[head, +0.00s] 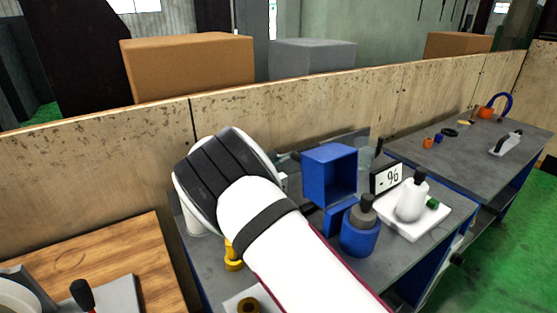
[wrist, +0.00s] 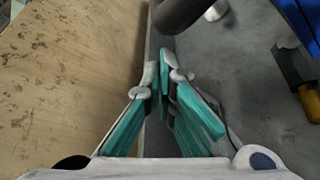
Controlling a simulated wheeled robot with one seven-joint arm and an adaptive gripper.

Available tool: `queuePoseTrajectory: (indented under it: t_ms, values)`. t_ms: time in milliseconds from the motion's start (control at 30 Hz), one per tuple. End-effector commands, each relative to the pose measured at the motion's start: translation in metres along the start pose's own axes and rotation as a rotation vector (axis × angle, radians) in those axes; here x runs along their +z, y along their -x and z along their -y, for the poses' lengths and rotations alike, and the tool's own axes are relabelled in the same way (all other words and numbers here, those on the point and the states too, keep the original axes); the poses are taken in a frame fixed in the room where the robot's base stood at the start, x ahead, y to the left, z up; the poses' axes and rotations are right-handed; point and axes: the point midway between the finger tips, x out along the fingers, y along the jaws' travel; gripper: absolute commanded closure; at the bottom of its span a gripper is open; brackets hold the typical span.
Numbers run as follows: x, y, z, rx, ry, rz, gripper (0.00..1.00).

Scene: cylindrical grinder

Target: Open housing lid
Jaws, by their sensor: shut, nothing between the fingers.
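A blue box-shaped housing (head: 330,172) stands on the grey bench just right of my arm in the head view. I cannot tell which part of it is the lid. In the wrist view a blue piece (wrist: 303,18) shows at the upper right corner, likely of the same housing. My gripper (wrist: 163,66) is shut and empty, its teal-padded fingers together above the strip where the wooden wall meets the bench. It is left of the blue piece and apart from it. In the head view my arm hides the gripper.
A dark cylinder (wrist: 181,11) lies just beyond my fingertips. A yellow-ended part (wrist: 308,100) is at the right. The wooden wall (wrist: 65,80) runs close on the left. A blue bottle (head: 360,232) and white scale (head: 425,222) stand right of my arm.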

Motion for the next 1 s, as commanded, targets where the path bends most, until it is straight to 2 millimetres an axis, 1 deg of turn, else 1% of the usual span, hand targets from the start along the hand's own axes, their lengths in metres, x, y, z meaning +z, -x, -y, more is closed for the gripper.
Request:
queuePoseTrajectory:
  t_ms: [133,300,400,767,867,1000]
  values:
    - [0.007,0.004,-0.004,0.000,-0.001,0.001,1.00]
    - [0.032,0.016,-0.014,0.000,-0.001,0.002,1.00]
    - [0.037,0.018,-0.016,0.001,0.000,0.001,1.00]
    - [0.034,0.015,-0.015,0.000,0.000,0.001,1.00]
    - [0.030,0.010,-0.014,-0.001,-0.001,0.002,1.00]
    - [0.020,-0.002,-0.012,-0.003,-0.001,0.005,1.00]
